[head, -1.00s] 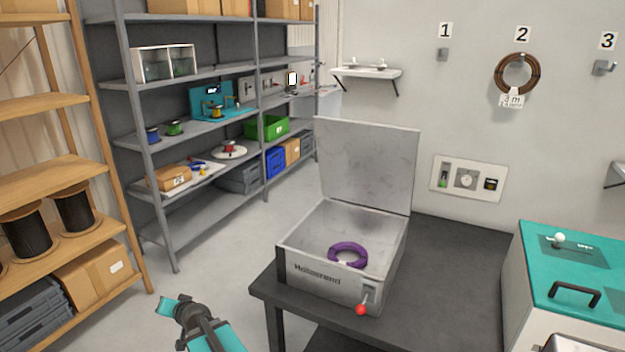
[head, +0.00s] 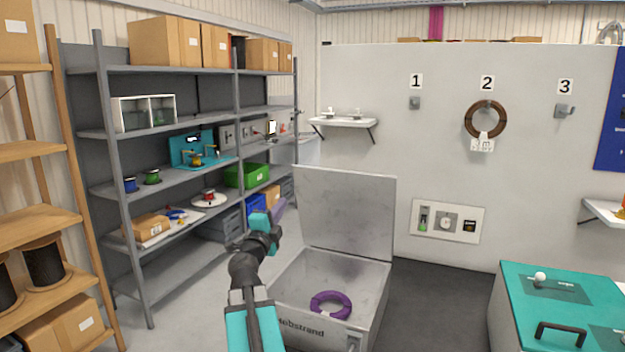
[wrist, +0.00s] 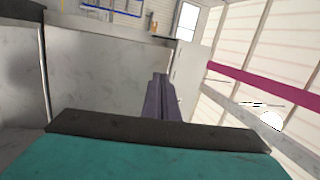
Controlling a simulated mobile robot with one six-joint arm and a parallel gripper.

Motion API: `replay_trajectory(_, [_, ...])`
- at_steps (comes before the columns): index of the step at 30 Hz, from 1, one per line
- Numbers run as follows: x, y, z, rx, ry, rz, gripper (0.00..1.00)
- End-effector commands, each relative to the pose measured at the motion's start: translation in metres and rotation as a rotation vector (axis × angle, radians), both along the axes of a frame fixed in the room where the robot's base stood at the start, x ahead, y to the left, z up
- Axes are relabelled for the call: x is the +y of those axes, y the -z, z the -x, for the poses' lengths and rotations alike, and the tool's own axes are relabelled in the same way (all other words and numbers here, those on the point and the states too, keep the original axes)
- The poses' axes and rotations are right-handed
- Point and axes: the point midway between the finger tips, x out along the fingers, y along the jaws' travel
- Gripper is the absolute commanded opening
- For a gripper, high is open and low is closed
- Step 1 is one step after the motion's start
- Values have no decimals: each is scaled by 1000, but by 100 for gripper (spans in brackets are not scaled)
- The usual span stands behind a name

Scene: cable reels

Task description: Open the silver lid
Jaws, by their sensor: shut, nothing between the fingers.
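The silver lid (head: 345,212) stands upright, open, at the back of a silver metal box (head: 372,290) in the head view. A purple cable coil (head: 331,305) lies inside the box. The box's front latch is partly cut off at the bottom of the head view.
A teal-topped cabinet (head: 570,285) with a black handle is at the right. Grey shelves (head: 165,130) with reels, bins and boxes stand at the left. The wall behind has a brown cable coil (head: 485,118) on hook 2.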

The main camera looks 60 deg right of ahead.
Motion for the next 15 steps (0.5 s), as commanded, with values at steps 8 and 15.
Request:
replay_trajectory(8, [-13,-22,44,-87,98,-7,0])
replay_trajectory(15, [-13,-22,43,-87,97,-7,0])
